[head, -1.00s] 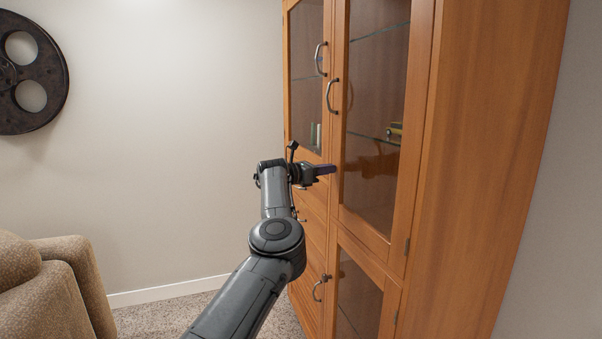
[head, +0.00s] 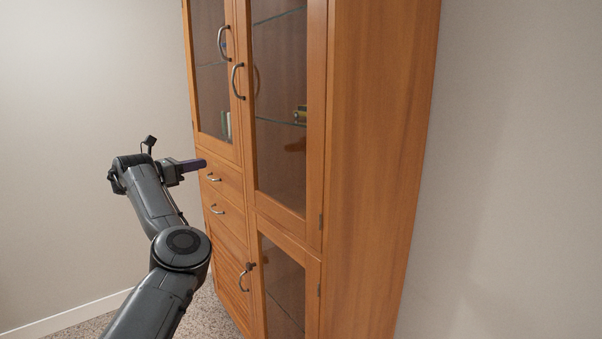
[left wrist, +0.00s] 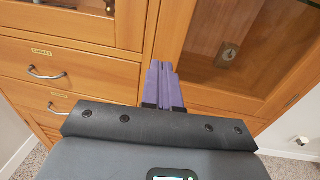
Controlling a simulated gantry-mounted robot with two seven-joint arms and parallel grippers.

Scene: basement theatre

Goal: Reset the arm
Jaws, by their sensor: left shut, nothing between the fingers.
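My left arm (head: 181,247) comes in from the bottom left in the head view. Its gripper (head: 198,164) is shut and empty, with purple fingers pointing right at the wooden cabinet's front. In the left wrist view the two purple fingers (left wrist: 162,82) lie together with nothing between them. They point at the cabinet (left wrist: 120,75), near the frame between the drawers and the glass door. Whether they touch it I cannot tell. My right gripper is not in view.
The tall wooden cabinet (head: 370,150) has glass doors with metal handles (head: 238,81), drawers (head: 226,203) and lower doors, all looking shut. Small items stand on its shelves. Pale walls stand either side, and speckled carpet (head: 215,318) lies below.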

